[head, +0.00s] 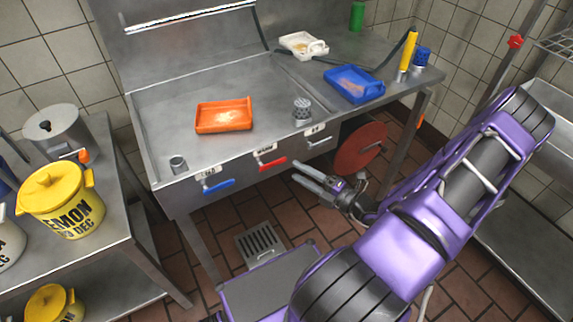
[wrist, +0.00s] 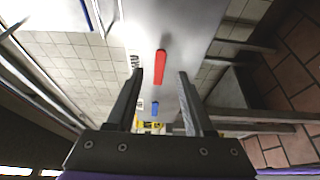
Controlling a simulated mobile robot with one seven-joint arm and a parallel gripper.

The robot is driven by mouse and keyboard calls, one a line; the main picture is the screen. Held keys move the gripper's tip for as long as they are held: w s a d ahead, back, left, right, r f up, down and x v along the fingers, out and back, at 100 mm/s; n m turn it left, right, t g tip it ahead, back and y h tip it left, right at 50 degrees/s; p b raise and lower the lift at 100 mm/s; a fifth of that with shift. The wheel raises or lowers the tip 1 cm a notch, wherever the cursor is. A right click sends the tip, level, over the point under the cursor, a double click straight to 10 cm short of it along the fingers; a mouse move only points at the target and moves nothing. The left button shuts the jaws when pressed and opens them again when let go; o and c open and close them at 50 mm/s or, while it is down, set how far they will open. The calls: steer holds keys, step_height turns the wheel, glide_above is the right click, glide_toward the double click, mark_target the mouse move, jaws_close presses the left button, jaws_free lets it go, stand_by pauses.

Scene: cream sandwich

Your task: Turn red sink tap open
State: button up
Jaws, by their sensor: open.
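The red tap (head: 271,163) is a small lever on the front face of the steel sink, below a white label, between a blue lever and a pale one. In the wrist view the red lever (wrist: 160,67) shows ahead of the fingertips, roughly between them. My gripper (head: 311,178) is open and empty, just in front of the sink front, to the right of and slightly below the red tap. In the wrist view its two fingers (wrist: 160,72) are spread apart. I see no contact between fingers and lever.
The blue lever (head: 218,186) is to the left and the pale lever (head: 318,143) to the right. An orange tray (head: 224,115), a metal shaker (head: 302,109) and a blue tray (head: 354,84) are on the sink unit. A red disc (head: 360,148) is beneath its right side.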

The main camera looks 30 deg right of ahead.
mark_target(281, 162)
steer(key=x, duration=0.5)
steer(key=shift+w, duration=0.15)
jaws_close()
stand_by(1.3)
